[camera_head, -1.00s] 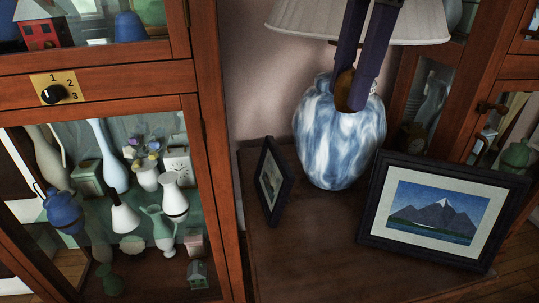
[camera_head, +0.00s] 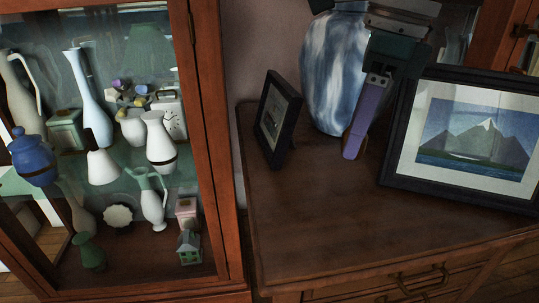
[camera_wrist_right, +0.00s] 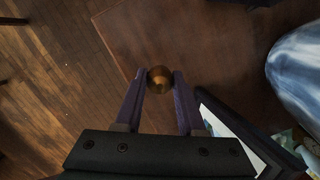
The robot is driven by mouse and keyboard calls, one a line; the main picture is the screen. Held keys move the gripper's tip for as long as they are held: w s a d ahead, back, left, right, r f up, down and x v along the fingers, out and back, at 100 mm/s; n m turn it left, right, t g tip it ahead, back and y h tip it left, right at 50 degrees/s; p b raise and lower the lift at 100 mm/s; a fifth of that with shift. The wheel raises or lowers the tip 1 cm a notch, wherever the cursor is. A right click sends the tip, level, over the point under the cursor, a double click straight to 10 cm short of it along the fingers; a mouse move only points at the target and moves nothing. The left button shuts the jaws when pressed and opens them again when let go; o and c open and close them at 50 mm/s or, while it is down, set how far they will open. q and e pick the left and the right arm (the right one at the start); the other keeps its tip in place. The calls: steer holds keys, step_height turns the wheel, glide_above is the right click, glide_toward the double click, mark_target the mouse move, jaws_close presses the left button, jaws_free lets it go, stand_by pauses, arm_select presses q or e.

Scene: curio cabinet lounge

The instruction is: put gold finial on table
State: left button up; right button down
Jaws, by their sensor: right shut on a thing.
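My right gripper (camera_head: 352,147) reaches down in front of the lamp, its purple fingers low over the table (camera_head: 330,215). In the right wrist view the gripper (camera_wrist_right: 160,80) is shut on the gold finial (camera_wrist_right: 160,79), a small round brassy ball between the fingertips. In the head view the fingers hide nearly all of the finial. I cannot tell whether it touches the table top. My left gripper is not in view.
A blue-and-white lamp base (camera_head: 333,75) stands behind my right gripper. A small dark frame (camera_head: 277,120) stands to its left and a mountain picture (camera_head: 470,140) to its right. The table's front is bare. A glass cabinet (camera_head: 215,150) of vases stands at left.

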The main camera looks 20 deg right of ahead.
steer(key=b, duration=0.1)
glide_above(335, 215)
steer(key=f, duration=0.5)
steer(key=shift+s+d+f, duration=0.2)
steer(key=shift+f, duration=0.2)
step_height(335, 215, down, 5)
steer(key=b, duration=0.2)
steer(key=shift+b, duration=0.35)
steer(key=shift+f, duration=0.35)
steer(key=shift+r, duration=0.1)
